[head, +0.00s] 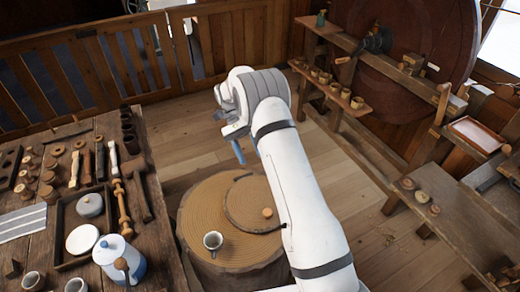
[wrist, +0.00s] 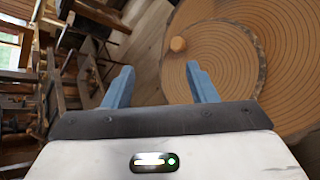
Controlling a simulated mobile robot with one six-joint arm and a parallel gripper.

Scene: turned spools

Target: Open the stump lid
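The stump (head: 205,245) stands on the floor in the middle of the head view, with a ringed wooden top. Its round lid (head: 245,205) lies flat and shut on the right part of the top, with a small round wooden knob (head: 267,212) on it. My arm covers the lid's right side in the head view. The lid (wrist: 215,60) and knob (wrist: 178,44) also show at the upper right of the wrist view. My gripper (wrist: 155,85) is open and empty, its blue fingers apart. It is above and behind the stump's far edge, clear of the knob.
A workbench (head: 160,235) with spools, tools and a jug (head: 112,258) is at the left. Shelves and a low bench (head: 450,215) are at the right. The floor behind the stump is clear.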

